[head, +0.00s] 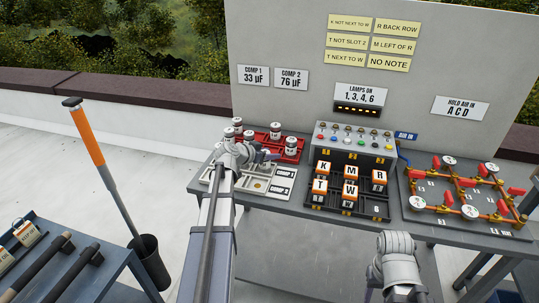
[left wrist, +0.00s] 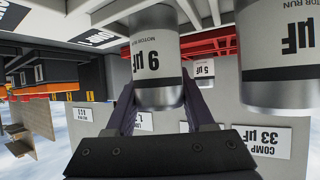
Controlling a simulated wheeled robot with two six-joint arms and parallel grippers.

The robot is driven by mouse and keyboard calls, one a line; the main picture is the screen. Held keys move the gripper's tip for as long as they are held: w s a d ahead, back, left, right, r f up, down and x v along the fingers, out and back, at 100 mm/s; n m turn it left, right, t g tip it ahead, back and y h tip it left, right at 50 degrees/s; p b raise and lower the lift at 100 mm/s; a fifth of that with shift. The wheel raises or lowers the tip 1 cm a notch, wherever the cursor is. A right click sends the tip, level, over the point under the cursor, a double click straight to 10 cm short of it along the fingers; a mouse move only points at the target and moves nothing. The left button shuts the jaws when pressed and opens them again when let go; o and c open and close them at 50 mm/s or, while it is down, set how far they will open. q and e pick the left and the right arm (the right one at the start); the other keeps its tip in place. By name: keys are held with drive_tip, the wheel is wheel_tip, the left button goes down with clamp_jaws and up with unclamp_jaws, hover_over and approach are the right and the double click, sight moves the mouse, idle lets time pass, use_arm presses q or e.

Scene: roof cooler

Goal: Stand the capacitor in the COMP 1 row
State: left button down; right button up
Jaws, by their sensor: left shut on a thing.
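My left gripper (left wrist: 160,105) is shut on a silver capacitor (left wrist: 152,55). The left wrist view is upside down; the label ends in µF, with a digit like 9 or 6. In the head view my left gripper (head: 264,156) is over the back of the white two-row rack (head: 225,187), and the wrist hides much of the held capacitor. A larger silver capacitor (left wrist: 285,50) is close beside it in the wrist view. The red tray (head: 296,154) holds capacitors, including one (head: 275,130) at the back.
The wall signs read COMP 1 33 µF (head: 253,75) and COMP 2 76 µF (head: 291,79). Right of the rack are lettered cubes (head: 349,190) in a black tray and a lamp panel (head: 355,143). A pipe board (head: 468,205) lies at the far right.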

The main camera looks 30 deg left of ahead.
use_arm(q)
drive_tip(key=shift+c, duration=1.3)
unclamp_jaws()
drive_tip(key=shift+r+p, duration=0.2)
drive_tip(key=shift+p, duration=0.15)
drive_tip(key=p+v, duration=0.5)
drive_tip(key=v, duration=0.7)
drive_tip(key=shift+p, duration=0.3)
